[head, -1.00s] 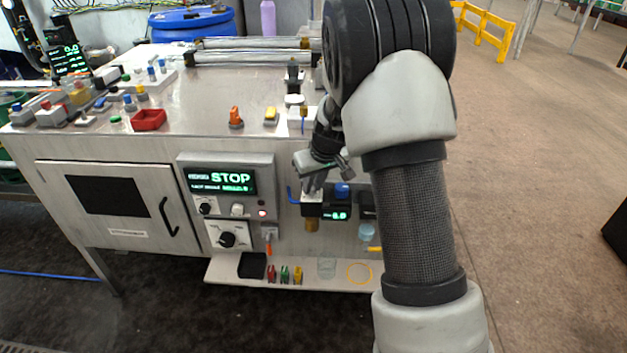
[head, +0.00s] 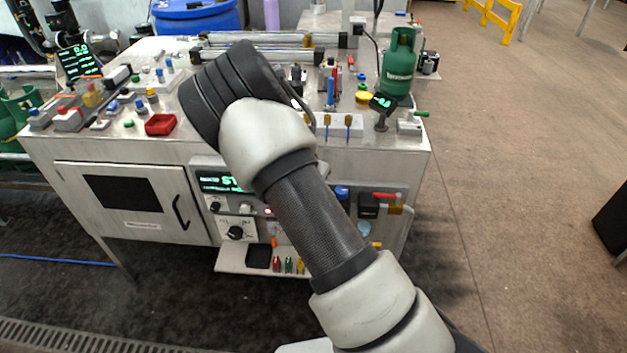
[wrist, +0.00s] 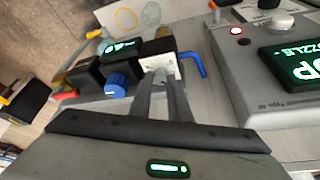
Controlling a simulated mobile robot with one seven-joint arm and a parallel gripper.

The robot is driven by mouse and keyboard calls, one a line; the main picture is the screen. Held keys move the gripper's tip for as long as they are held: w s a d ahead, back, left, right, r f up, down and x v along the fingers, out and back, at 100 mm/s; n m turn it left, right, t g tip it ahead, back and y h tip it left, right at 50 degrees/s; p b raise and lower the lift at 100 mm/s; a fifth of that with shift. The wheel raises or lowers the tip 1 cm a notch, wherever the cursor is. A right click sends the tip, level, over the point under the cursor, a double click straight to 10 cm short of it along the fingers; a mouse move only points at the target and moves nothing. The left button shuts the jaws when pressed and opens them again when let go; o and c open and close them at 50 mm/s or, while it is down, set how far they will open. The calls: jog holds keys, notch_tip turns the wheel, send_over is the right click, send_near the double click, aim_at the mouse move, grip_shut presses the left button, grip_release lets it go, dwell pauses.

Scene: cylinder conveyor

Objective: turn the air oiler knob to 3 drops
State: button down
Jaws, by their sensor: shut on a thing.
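In the wrist view, my gripper (wrist: 161,80) has its two fingers close together at the white-topped air oiler (wrist: 172,66), shut on its small knob, which the fingertips mostly hide. The drop marks on the white face are too small to read. A brass-coloured part of the oiler (wrist: 161,46) shows beyond it. In the head view my arm hides the gripper and the oiler.
A blue knob (wrist: 122,84) and a lit display (wrist: 122,47) sit left of the oiler; a bent blue tube (wrist: 192,66) sits right. In the head view, a red-handled valve (head: 385,197) is right of my arm.

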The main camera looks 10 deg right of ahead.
jog(key=m, duration=0.2)
jog(key=m+g+h, duration=0.1)
jog(key=m, duration=0.1)
jog(key=shift+w+a+g, duration=0.1)
jog(key=shift+g, duration=0.2)
jog(key=m, duration=0.2)
jog(key=m+g+b, duration=0.1)
jog(key=m, duration=0.2)
jog(key=shift+w+g+h, duration=0.15)
jog(key=shift+g+h, duration=0.15)
jog(key=shift+a, duration=0.1)
jog(key=c, duration=1.7)
grip_release()
jog(key=shift+o, duration=0.2)
jog(key=v, duration=1.7)
jog(key=shift+r, duration=0.2)
jog(key=shift+w, duration=0.1)
